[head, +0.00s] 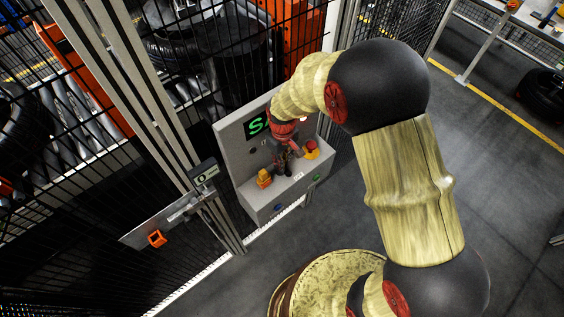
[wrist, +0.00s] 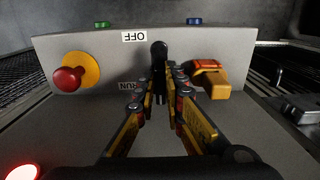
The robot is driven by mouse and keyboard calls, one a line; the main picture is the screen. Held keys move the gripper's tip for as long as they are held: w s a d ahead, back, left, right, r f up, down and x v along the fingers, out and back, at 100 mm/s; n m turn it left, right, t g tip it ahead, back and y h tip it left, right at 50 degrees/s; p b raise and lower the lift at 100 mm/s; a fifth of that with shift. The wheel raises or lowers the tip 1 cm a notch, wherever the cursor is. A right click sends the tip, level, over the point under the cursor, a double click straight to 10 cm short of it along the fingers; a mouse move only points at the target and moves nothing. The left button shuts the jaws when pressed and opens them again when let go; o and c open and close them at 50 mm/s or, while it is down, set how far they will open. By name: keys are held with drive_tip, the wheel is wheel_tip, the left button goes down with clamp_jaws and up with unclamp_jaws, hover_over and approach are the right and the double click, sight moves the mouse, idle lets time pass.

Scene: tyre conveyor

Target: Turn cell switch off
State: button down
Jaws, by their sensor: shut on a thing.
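The cell switch (wrist: 159,52) is a black lever on the grey control box (head: 228,142). In the wrist view it stands between the OFF label (wrist: 134,37) and the upside-down RUN label (wrist: 130,85), a little to their right. My gripper (wrist: 160,78) has its fingers on both sides of the lever and is shut on it. In the head view my gripper (head: 286,162) is over the box's sloping face and hides the switch. Which position the lever is set to is hard to tell.
A red mushroom button on a yellow base (wrist: 72,76) is left of the lever in the wrist view. An orange-yellow knob (wrist: 209,78) is close on the right. A mesh fence (head: 110,190) stands beside the box.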

drive_tip(key=c, duration=1.9)
unclamp_jaws()
wheel_tip(320, 180, up, 12)
